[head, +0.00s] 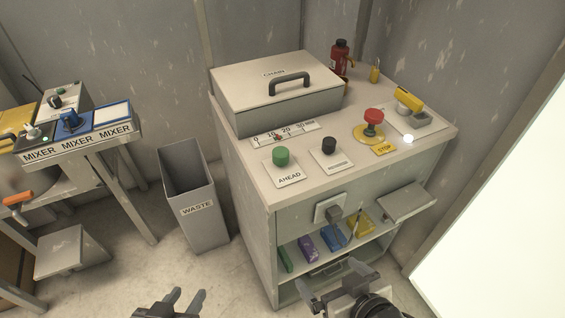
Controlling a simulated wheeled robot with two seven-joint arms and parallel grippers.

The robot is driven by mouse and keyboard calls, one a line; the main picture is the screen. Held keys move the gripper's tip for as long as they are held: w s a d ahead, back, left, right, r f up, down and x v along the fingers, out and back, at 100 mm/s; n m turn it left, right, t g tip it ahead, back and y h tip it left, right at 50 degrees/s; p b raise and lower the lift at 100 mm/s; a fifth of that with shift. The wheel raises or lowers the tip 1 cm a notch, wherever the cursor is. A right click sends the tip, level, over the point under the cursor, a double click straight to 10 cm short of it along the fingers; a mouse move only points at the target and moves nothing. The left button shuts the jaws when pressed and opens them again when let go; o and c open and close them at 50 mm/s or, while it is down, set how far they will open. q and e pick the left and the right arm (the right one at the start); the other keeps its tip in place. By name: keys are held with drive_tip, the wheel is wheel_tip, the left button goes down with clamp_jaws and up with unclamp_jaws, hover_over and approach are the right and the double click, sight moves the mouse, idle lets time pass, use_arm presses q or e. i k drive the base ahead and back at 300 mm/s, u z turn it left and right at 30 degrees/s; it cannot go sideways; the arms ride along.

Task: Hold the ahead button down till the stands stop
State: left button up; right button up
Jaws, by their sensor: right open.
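The green AHEAD button (281,157) stands on a white labelled plate at the front left of the cabinet top. No gripper touches it. I cannot see any stands of the carousel in this view. My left gripper (186,294) is at the bottom edge, left of the cabinet and low, with its fingers apart and nothing between them. My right gripper (332,276) is open and empty in front of the cabinet's lower shelf, below the level of the button.
A black button (329,146) and a red STOP mushroom button (373,116) are on the same top, right of the green one. A CHAIN box (275,85) with a handle stands behind. A small ledge (408,202) juts from the front. A WASTE bin (197,200) stands left.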

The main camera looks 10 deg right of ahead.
sight(280, 154)
drive_tip(key=z, duration=3.1)
drive_tip(key=k, duration=0.4)
drive_tip(key=u, duration=1.4)
